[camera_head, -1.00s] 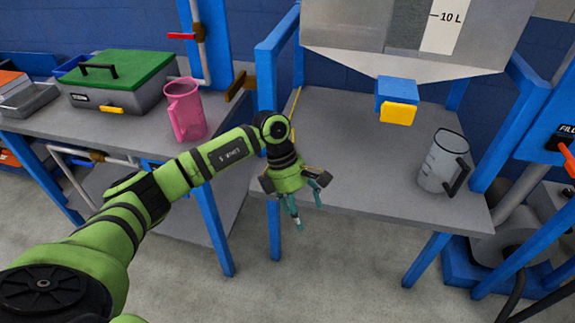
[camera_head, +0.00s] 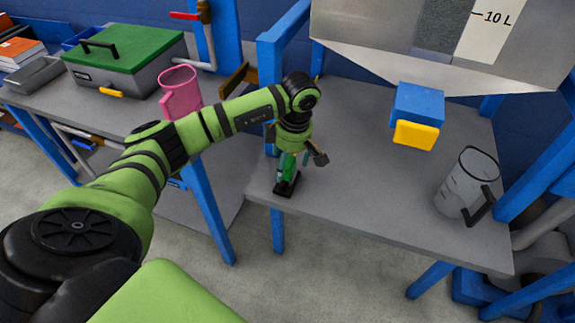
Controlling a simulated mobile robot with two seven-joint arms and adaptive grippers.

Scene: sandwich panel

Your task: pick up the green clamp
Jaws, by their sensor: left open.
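The green clamp (camera_head: 288,171), with a black lower part, is at the front left edge of the right-hand grey table (camera_head: 380,215). My left gripper (camera_head: 293,153) is directly above it, pointing down, with its fingers spread. One finger shows to the right of the clamp's top; the other side is partly hidden. The gripper hides the clamp's upper part, and I cannot tell whether the fingers touch it. My right gripper is not in view.
A clear jug (camera_head: 467,183) stands at the table's right. A pink jug (camera_head: 181,92) and a green-lidded box (camera_head: 125,70) stand on the left bench. The table's middle is clear.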

